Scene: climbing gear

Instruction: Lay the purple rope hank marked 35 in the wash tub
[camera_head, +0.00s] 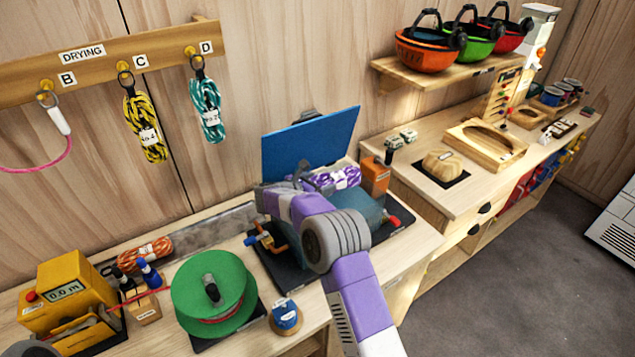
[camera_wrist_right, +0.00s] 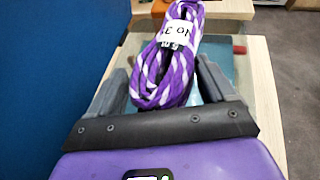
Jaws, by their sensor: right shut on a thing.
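The purple and white rope hank (camera_head: 338,178) is in my right gripper (camera_head: 303,184). In the right wrist view the hank (camera_wrist_right: 165,72) lies between the two fingers, and its white tag reads "NO 3" with the rest cut off. The wash tub (camera_head: 372,217) is teal, with a red knob on its right and a copper tap on its left. Its blue lid (camera_head: 310,143) stands open behind. The hank is over the tub's back part; my arm hides much of the tub, and I cannot tell whether they touch.
An orange box (camera_head: 375,176) stands right behind the tub. A green reel (camera_head: 213,290), a yellow meter (camera_head: 72,297) and an orange rope hank (camera_head: 145,253) are on the bench to the left. Yellow (camera_head: 145,125) and teal (camera_head: 207,108) hanks hang on the drying rail.

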